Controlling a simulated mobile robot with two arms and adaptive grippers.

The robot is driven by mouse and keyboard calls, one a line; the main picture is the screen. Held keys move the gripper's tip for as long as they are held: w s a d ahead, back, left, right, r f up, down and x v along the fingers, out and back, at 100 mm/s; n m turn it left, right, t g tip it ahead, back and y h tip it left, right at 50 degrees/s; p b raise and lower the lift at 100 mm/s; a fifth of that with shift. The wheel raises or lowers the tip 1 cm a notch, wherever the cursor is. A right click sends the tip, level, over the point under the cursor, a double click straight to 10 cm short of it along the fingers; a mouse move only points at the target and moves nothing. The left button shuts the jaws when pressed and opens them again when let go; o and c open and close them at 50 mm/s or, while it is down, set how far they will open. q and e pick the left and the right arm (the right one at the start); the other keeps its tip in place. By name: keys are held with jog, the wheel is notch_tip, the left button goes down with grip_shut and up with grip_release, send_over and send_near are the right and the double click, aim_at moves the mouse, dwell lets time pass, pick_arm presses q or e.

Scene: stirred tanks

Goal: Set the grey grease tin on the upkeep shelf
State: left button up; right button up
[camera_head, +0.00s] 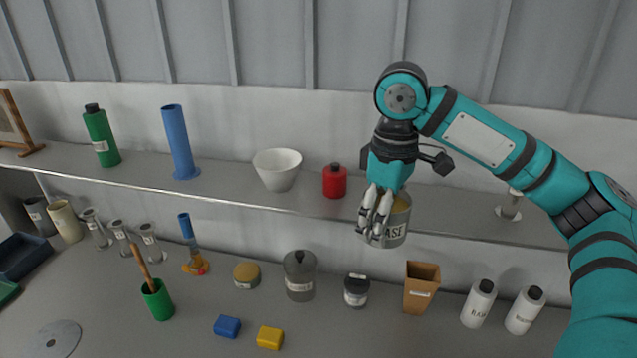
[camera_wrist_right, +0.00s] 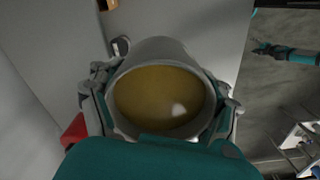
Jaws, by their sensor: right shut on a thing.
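The grey grease tin (camera_head: 397,228) has a label with "ASE" visible and a yellow-brown top. My right gripper (camera_head: 376,218) is shut on its sides. In the right wrist view the tin (camera_wrist_right: 160,57) stands between the fingers, its round mouth facing the camera. The tin overlaps the front edge of the long grey shelf (camera_head: 235,192) in the head view. I cannot tell whether it touches the shelf. No name shows on the shelf. My left gripper is not in the head view.
A red bottle (camera_head: 334,182) and white bowl (camera_head: 277,170) stand on the shelf left of the tin. A small metal item (camera_head: 509,208) is to the right, with bare shelf between. Below are a grey canister (camera_head: 299,277), dark-lidded jar (camera_head: 356,291) and brown box (camera_head: 421,288).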

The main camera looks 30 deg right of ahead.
jog(key=shift+d+r, duration=0.3)
jog(key=shift+r, duration=0.2)
jog(key=w+d, duration=0.3)
jog(key=d, duration=0.1)
jog(key=w+d+f+p, duration=0.1)
jog(key=w+d, duration=0.2)
jog(key=d, duration=0.1)
jog(key=w+d+p, duration=0.1)
jog(key=w+d, duration=0.2)
jog(key=d, duration=0.1)
jog(key=shift+w+d+f, duration=0.1)
jog(key=shift+w+f, duration=0.05)
jog(key=shift+w, duration=0.2)
jog(key=shift+d+f, duration=0.1)
notch_tip(320, 180, down, 3)
jog(key=shift+r+p, duration=0.1)
jog(key=shift+p, duration=1.05)
jog(key=shift+f, duration=0.3)
jog(key=o, duration=1.2)
jog(key=shift+f, duration=0.1)
jog(key=shift+o, duration=0.2)
